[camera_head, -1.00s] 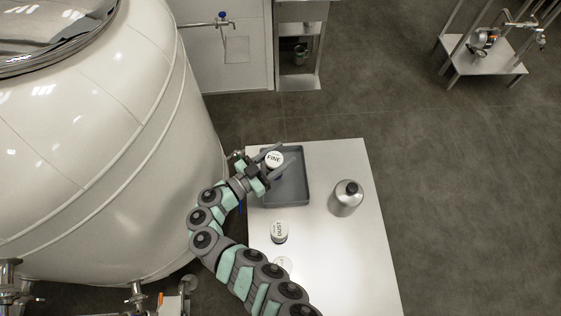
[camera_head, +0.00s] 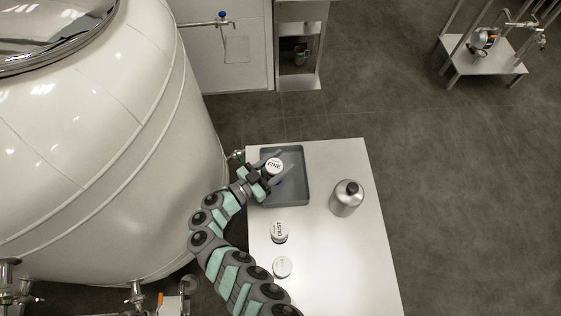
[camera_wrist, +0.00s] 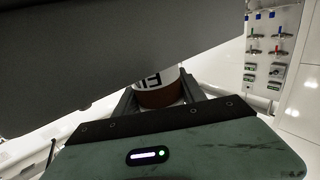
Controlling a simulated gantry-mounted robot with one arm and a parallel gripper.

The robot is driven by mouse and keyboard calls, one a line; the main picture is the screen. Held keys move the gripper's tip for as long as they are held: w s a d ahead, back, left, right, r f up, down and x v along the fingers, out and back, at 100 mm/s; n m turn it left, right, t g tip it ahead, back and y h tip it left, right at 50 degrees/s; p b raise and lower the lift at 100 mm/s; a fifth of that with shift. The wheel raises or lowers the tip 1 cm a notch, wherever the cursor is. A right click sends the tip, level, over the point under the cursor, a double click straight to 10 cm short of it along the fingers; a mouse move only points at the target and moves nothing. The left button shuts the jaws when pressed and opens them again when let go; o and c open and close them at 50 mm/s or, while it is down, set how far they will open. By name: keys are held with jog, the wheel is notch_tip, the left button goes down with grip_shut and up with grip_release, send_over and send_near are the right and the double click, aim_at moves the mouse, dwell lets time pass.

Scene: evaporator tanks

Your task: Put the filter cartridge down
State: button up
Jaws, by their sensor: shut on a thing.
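The filter cartridge (camera_head: 274,164), a short white cylinder with a label reading FINE, is between the fingers of my gripper (camera_head: 273,167). My gripper is shut on it. In the head view they are over the left part of a grey shallow tray (camera_head: 297,199); I cannot tell whether the cartridge touches the tray's floor. In the wrist view the cartridge (camera_wrist: 160,92) shows a white side with black letters and a brown band between the fingers. A large dark grey surface hides its upper part there.
The tray is on a white table (camera_head: 340,250). A second cartridge labelled DUST (camera_head: 279,231) and another white one (camera_head: 282,267) stand in front of the tray. A large white tank (camera_head: 100,150) is close on the left.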

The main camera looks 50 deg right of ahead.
jog(key=o, duration=1.4)
jog(key=shift+f, duration=0.1)
jog(key=shift+r, duration=0.2)
jog(key=a+b, duration=0.1)
jog(key=a, duration=0.2)
jog(key=w+a+b, duration=0.1)
jog(key=a, duration=0.3)
jog(key=a+b, duration=0.1)
jog(key=a, duration=0.2)
jog(key=shift+w+a+f, duration=0.2)
jog(key=shift+a+f, duration=0.05)
jog(key=shift+w+a+r, duration=0.1)
jog(key=shift+a+r, duration=0.05)
jog(key=shift+a, duration=0.55)
